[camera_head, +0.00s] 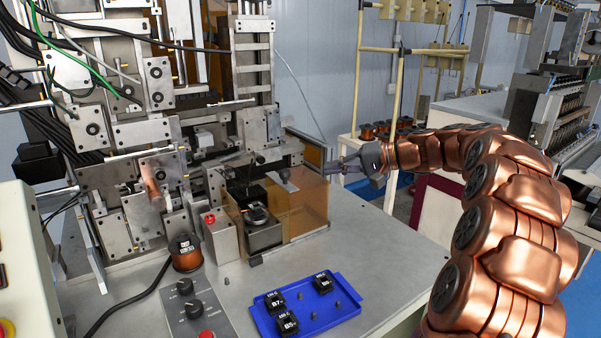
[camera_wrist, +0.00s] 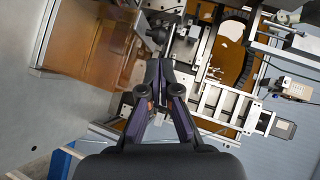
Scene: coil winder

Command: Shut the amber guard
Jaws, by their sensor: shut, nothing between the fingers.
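The amber guard (camera_head: 304,208) is a see-through orange-brown panel at the front right of the coil winder, standing upright on the grey bench. In the wrist view the amber guard (camera_wrist: 95,45) fills the upper left. My gripper (camera_head: 330,168) reaches in from the right, with its fingertips close to the guard's upper right corner. In the wrist view my gripper (camera_wrist: 160,70) has its dark fingers together and empty, just right of the amber panel. I cannot tell whether the fingertips touch the guard.
A blue tray (camera_head: 345,318) with several black blocks lies on the bench front. A grey control box (camera_head: 190,308) with knobs and a copper spool (camera_head: 185,254) stand left of it. The bench right of the guard (camera_head: 385,240) is clear. Machine plates and rails crowd behind the guard.

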